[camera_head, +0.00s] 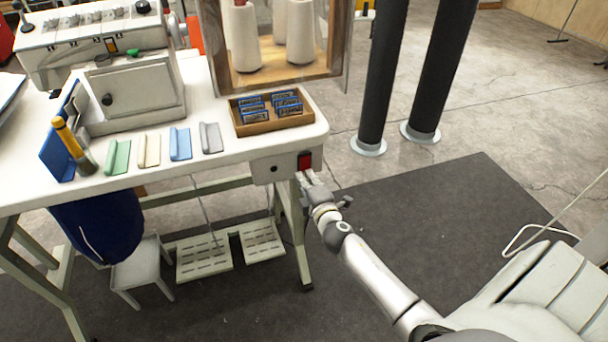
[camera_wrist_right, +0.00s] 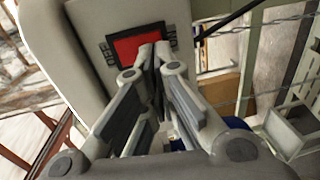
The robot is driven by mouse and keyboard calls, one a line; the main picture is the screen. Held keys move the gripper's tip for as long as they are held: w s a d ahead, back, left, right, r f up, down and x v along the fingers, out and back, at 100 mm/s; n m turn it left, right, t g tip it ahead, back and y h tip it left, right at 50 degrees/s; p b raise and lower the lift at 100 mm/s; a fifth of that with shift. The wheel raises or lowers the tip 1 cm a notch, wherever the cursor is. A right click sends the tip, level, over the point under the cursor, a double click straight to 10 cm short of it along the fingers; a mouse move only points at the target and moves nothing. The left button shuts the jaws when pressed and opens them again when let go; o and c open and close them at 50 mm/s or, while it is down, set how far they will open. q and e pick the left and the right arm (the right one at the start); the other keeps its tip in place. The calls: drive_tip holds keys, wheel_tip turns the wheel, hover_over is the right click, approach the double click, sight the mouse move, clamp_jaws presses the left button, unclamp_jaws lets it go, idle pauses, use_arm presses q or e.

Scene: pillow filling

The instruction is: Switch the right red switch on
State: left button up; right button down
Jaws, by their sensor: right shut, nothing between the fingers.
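The red switch (camera_head: 304,160) sits in a black frame on the front of a pale box under the right end of the white table. In the right wrist view the switch (camera_wrist_right: 138,44) shows above the fingertips, partly covered by them. My right gripper (camera_head: 305,178) is shut and empty, its tips at the lower edge of the switch. The right wrist view shows its fingers (camera_wrist_right: 155,50) together in front of the switch; I cannot tell whether they touch it. Whether the switch is on or off cannot be told. My left gripper is not in view.
The white table (camera_head: 225,165) holds a sewing machine (camera_head: 130,95), a wooden tray (camera_head: 268,120) of small blue packets, several coloured strips and a thread cabinet. Below are pedals (camera_head: 205,257) and a stool (camera_head: 142,270). Two dark posts (camera_head: 382,80) stand behind at right. The dark mat at right is clear.

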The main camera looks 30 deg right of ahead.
drive_tip(key=shift+x, duration=0.85)
